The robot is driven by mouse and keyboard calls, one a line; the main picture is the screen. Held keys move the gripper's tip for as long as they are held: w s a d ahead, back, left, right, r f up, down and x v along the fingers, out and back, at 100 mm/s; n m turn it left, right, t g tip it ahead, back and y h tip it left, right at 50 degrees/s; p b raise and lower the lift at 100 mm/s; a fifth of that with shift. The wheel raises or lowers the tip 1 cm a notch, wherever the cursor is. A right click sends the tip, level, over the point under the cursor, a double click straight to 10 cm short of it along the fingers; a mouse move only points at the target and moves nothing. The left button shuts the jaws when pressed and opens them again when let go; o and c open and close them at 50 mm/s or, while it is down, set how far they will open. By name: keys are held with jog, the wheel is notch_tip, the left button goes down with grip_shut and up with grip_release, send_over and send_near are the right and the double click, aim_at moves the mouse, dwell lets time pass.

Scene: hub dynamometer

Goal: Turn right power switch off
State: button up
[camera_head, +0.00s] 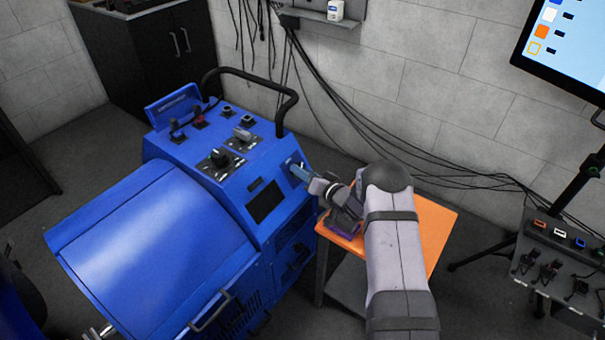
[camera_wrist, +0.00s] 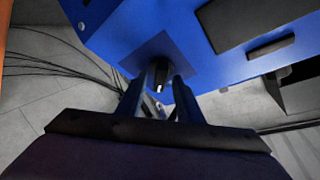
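The blue machine (camera_head: 165,225) stands left of centre in the head view, with a sloped control panel on top. My gripper (camera_head: 296,170) reaches from the right to the panel's right side face. In the wrist view the dark square switch plate (camera_wrist: 140,56) is on the blue face, and a small black switch part (camera_wrist: 158,84) shows between the fingers of my gripper (camera_wrist: 161,82). The fingers stand apart with a gap. Whether they touch the switch I cannot tell. The switch's position is not readable, and in the head view my gripper mostly hides it.
An orange-topped table (camera_head: 430,235) stands under my arm. A black handle bar (camera_head: 290,97) rises behind the panel. A black knob (camera_head: 220,156) and a grey lever (camera_head: 243,134) sit on the panel top. Cables (camera_head: 350,115) hang along the wall. A monitor (camera_head: 565,45) is at right.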

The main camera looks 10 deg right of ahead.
jog(key=shift+a+f, duration=0.1)
jog(key=shift+a, duration=0.05)
jog(key=v, duration=0.7)
dwell(0.3)
jog(key=shift+s, duration=0.1)
